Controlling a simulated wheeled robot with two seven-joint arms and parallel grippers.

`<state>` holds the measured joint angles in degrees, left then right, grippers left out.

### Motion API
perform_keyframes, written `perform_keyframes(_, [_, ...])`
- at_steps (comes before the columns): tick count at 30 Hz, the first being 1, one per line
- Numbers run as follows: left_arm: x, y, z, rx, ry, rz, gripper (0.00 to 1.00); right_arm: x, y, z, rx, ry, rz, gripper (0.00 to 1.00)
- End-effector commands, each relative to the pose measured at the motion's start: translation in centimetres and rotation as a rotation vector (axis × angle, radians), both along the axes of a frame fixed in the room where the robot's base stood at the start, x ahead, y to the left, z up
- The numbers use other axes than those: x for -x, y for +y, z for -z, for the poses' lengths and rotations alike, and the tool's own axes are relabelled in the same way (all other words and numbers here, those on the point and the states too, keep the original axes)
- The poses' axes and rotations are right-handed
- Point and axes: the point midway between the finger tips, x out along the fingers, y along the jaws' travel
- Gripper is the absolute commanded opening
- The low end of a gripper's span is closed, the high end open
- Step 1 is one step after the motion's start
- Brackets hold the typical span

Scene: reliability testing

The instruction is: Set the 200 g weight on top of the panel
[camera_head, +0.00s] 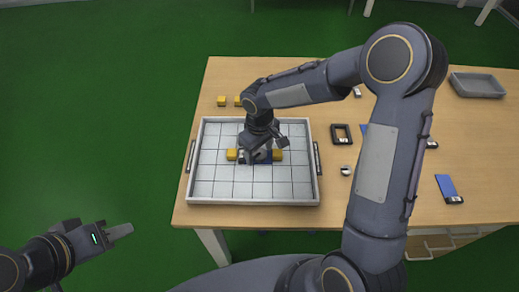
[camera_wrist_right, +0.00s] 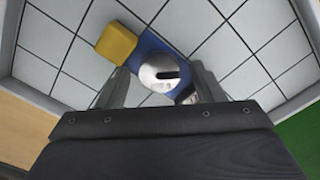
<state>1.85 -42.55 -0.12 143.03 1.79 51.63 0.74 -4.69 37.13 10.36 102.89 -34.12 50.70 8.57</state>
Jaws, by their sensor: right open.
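The 200 g weight, a round silvery piece with a dark slot (camera_wrist_right: 160,74), shows in the right wrist view between my right fingers. It appears to stand on the blue panel (camera_wrist_right: 150,42), with a yellow block (camera_wrist_right: 116,42) at one end. My right gripper (camera_head: 261,156) is low over the tray in the head view and largely hides the weight and panel there. In the right wrist view its fingers (camera_wrist_right: 160,90) are open, one on each side of the weight. My left gripper (camera_head: 117,234) is off the table at the lower left; its opening is unclear.
A black frame (camera_head: 341,134), a slotted weight (camera_head: 346,170), a blue-and-black piece (camera_head: 447,187) and a grey bin (camera_head: 477,85) lie to the right.

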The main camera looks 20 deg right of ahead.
Motion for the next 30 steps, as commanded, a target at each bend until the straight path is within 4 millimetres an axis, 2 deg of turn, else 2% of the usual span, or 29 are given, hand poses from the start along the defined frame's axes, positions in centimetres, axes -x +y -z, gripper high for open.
perform_keyframes(5, [0.0,0.0,-0.4,0.000,0.000,0.000,0.36,-0.1,0.0,-1.8,-0.001,-0.004,0.002,0.61])
perform_keyframes(12, [0.0,0.0,-0.7,0.000,0.000,0.000,0.36,-0.1,0.0,-7.0,-0.002,-0.006,0.001,0.61])
perform_keyframes(18, [0.0,0.0,-0.9,0.000,0.000,0.000,0.36,-0.1,0.0,-10.6,-0.002,-0.005,0.001,0.61])
perform_keyframes(22, [0.0,0.0,-1.0,0.000,0.000,0.000,0.36,0.0,0.0,-11.8,0.000,-0.001,-0.001,0.61])
perform_keyframes(30, [0.0,0.0,-1.0,0.000,0.000,0.000,0.36,0.6,-0.6,-12.9,-0.008,-0.009,0.016,0.61])
